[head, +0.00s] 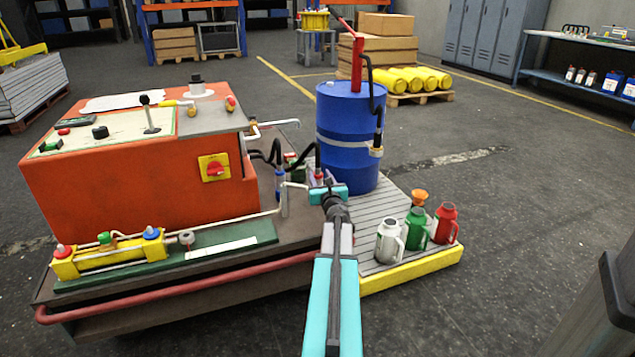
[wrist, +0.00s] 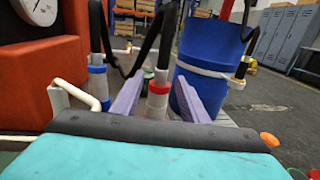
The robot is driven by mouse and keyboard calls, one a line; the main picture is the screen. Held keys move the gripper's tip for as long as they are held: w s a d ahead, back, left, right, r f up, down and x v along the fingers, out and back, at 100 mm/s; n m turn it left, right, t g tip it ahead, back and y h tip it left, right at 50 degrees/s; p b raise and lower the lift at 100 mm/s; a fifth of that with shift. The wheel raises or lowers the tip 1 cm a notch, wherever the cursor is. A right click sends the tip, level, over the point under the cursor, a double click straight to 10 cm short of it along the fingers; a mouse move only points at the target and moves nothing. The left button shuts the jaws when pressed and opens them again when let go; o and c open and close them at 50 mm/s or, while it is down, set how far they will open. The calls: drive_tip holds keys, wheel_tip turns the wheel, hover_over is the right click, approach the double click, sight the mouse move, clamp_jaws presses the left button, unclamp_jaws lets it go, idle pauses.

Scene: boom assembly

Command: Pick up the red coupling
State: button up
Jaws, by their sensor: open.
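The red coupling (wrist: 158,90) shows in the wrist view as an upright cylinder with a red band and a white lower part, with a black hose rising from its top. My gripper (wrist: 157,82) is open, with one purple finger on each side of the coupling. Gaps show between the fingers and the coupling, and I cannot tell their exact depth against it. In the head view my gripper (head: 323,178) is over the cart's right part, and the coupling is mostly hidden there.
A blue-banded coupling (wrist: 97,84) with a black hose stands left of my gripper, near a white bent pipe (wrist: 82,95). A blue drum (head: 347,140) stands close behind on the right. Several jugs (head: 417,228) stand on the cart's right corner. The orange console (head: 140,170) blocks the left.

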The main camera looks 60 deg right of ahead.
sight(318, 172)
drive_tip(key=shift+f+b+x, duration=0.15)
drive_tip(key=shift+b+x, duration=0.15)
drive_tip(key=shift+x, duration=0.45)
drive_tip(key=shift+f+b+x, duration=0.1)
drive_tip(key=shift+b+x, duration=0.15)
drive_tip(key=shift+x, duration=1.65)
drive_tip(key=shift+s+r, duration=0.1)
clamp_jaws()
